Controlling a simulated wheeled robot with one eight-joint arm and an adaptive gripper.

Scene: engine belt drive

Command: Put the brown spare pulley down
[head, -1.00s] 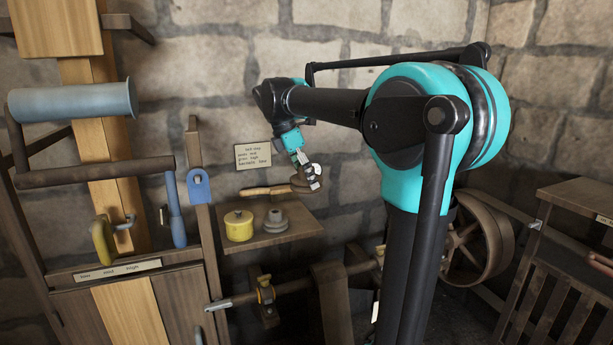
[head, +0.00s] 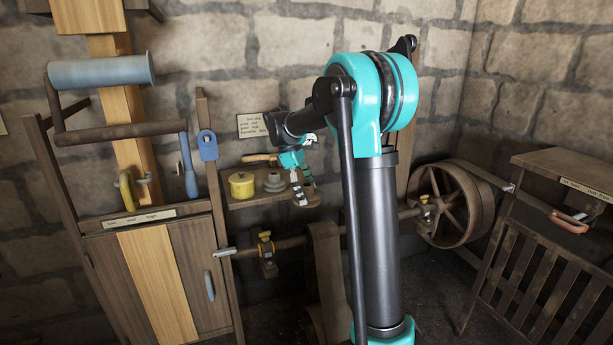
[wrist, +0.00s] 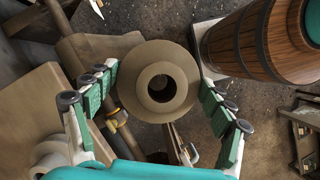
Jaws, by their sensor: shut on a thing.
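The brown spare pulley (wrist: 158,82) is a round stepped disc with a dark centre hole. In the wrist view it sits between the two fingers of my gripper (wrist: 160,95), which is shut on it. In the head view my gripper (head: 302,180) points down with the brown pulley (head: 306,198) below it, by the right end of the small wooden shelf (head: 246,200). Whether the held pulley touches anything is unclear.
A shaft with a yellow-topped bearing (head: 266,248) runs below the shelf. A large spoked wheel (head: 452,208) is at the right. A wooden barrel (wrist: 250,42) stands at the upper right of the wrist view. A slatted wooden stand (head: 545,240) is at the far right.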

